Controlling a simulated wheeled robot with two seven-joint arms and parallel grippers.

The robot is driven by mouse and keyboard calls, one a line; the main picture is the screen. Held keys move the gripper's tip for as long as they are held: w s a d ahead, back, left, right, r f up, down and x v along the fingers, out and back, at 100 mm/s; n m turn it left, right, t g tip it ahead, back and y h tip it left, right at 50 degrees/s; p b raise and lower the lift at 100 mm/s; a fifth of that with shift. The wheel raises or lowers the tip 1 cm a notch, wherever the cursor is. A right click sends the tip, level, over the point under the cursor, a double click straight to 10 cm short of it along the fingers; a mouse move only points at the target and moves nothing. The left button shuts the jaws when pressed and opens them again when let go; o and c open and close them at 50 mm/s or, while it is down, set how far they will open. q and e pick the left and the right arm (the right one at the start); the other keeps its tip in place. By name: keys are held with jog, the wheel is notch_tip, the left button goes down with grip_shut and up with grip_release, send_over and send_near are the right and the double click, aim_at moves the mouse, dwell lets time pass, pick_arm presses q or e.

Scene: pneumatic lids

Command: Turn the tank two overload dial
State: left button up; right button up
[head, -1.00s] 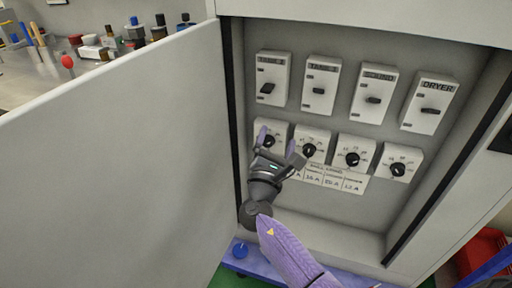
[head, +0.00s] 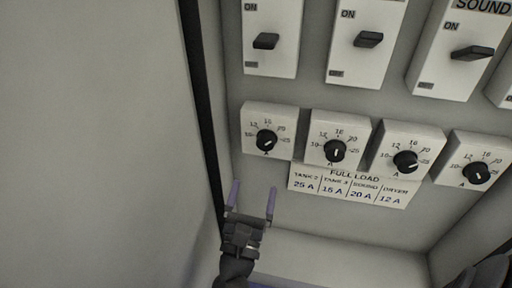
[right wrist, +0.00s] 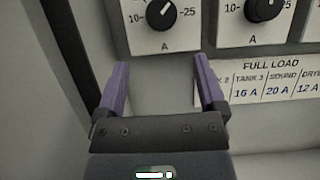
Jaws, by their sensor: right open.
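The tank two overload dial (head: 267,141) is the leftmost black round knob in the row, on a white square block with a scale from 10 to 25. It also shows at the top of the right wrist view (right wrist: 155,14); its exact setting is hard to read. My right gripper (head: 253,189) is open and empty, below this dial and apart from it. In the right wrist view its two purple fingers (right wrist: 161,64) point up at the block's lower part, spread to either side of the knob. My left gripper is not in view.
Other dials (head: 334,151) stand close to the right. A full load label (head: 350,186) below them reads 25 A for tank two. Switches (head: 268,40) sit above. The open cabinet door (head: 90,140) and the frame's dark edge bound the left side.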

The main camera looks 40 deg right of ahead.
aim_at(265, 147)
jog(key=b+x, duration=0.1)
jog(key=x, duration=0.7)
jog(key=shift+d+r, duration=0.15)
jog(key=shift+r, duration=0.15)
jog(key=shift+w+d+r, duration=0.2)
jog(key=shift+w+d, duration=0.05)
jog(key=shift+d, duration=0.05)
jog(key=shift+c, duration=0.2)
jog(key=c, duration=0.5)
grip_shut()
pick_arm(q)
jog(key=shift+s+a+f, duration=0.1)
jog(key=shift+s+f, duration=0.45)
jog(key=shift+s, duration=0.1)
